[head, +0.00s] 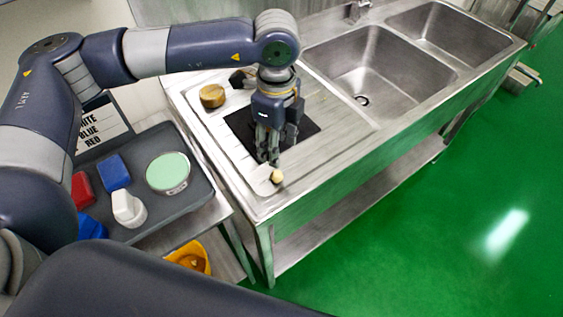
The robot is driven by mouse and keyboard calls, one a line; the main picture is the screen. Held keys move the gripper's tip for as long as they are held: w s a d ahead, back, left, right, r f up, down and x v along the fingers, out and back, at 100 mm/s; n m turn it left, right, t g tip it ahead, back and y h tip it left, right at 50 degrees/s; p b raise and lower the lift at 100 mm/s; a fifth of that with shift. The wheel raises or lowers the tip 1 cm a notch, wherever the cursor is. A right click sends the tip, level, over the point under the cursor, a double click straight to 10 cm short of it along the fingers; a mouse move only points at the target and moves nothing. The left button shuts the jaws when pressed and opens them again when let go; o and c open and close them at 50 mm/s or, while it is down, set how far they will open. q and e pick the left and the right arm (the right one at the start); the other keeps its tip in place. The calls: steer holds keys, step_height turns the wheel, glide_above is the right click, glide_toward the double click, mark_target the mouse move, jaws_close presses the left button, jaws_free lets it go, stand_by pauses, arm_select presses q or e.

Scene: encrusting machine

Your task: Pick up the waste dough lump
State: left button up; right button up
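A small pale-yellow lump (277,177), which looks like the waste dough lump, sits near the front corner of the steel drainboard (335,122). My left gripper (268,160) points down over the drainboard, with its fingertips just behind the lump in the picture. The fingers overlap from this angle, so I cannot tell whether they are open or shut. The lump shows in full beside the fingertips, and no grip on it is visible. My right gripper is out of view.
A dark square mat (238,124) and a round wooden-looking object (212,96) lie on the drainboard. Two sink basins (378,72) are to the right. A dark tray (196,200) at left holds coloured blocks and a green-topped round container (168,171). A yellow bin (190,254) stands below.

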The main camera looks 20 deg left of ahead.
mark_target(277, 173)
arm_select(q)
steer(key=f, duration=0.1)
steer(key=s+f, duration=0.1)
steer(key=f, duration=0.1)
steer(key=shift+s+f+p, duration=0.1)
steer(key=shift+s+p, duration=0.1)
steer(key=shift+p, duration=0.1)
steer(key=shift+w+f, duration=0.1)
steer(key=shift+f, duration=0.15)
steer(key=shift+f+p, duration=0.4)
step_height(277, 173, down, 3)
steer(key=shift+f+p, duration=0.2)
steer(key=shift+p, duration=0.6)
steer(key=shift+f, duration=0.55)
steer(key=c, duration=0.8)
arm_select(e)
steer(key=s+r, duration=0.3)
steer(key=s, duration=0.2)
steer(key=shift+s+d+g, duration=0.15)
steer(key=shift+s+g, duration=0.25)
